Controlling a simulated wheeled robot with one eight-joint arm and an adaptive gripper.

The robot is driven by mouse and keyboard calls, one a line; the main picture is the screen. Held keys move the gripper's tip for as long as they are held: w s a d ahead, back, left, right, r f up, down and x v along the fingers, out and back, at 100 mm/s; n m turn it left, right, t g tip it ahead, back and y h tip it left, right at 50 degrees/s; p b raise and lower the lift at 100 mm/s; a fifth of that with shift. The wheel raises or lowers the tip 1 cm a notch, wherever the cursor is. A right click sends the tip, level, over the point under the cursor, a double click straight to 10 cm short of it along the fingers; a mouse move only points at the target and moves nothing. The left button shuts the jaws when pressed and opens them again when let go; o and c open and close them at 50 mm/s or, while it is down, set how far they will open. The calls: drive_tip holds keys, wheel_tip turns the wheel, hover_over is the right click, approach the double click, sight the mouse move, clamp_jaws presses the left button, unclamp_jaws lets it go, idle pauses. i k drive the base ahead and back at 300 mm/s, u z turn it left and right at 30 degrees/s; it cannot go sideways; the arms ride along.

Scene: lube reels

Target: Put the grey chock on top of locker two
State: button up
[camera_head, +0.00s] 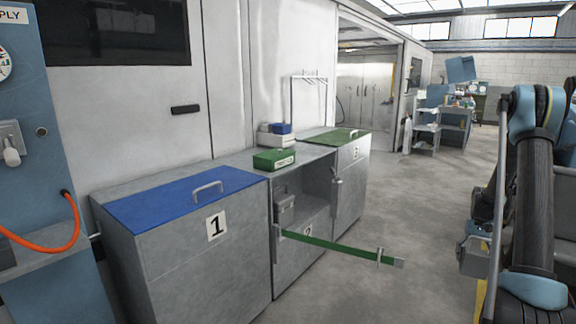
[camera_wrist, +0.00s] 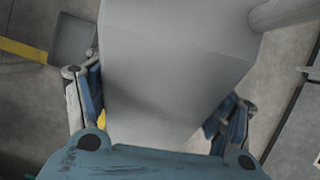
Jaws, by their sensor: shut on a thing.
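The grey chock (camera_wrist: 175,70) fills the middle of the wrist view as a large plain block. My gripper (camera_wrist: 162,115) has its blue-padded fingers on either side of it, shut on it. In the head view, a grey block (camera_head: 472,258) shows beside my arm at the right, apparently the chock, partly hidden; the fingers cannot be made out there. Locker two (camera_head: 300,258) is the middle grey locker, its number partly covered by a green bar (camera_head: 340,249). A green box (camera_head: 274,160) sits on its top. The chock is well to the right of the locker.
The green bar sticks out from locker two across the floor space. Locker one (camera_head: 150,260) has a blue top with a handle; locker three (camera_head: 351,185) has a green top. A grey box (camera_head: 285,208) is in locker two's open front. Open floor lies between lockers and arm.

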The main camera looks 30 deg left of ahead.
sight(314, 150)
drive_tip(key=k, duration=1.35)
drive_tip(key=u, duration=0.95)
drive_tip(key=i, duration=1)
drive_tip(key=z, duration=0.05)
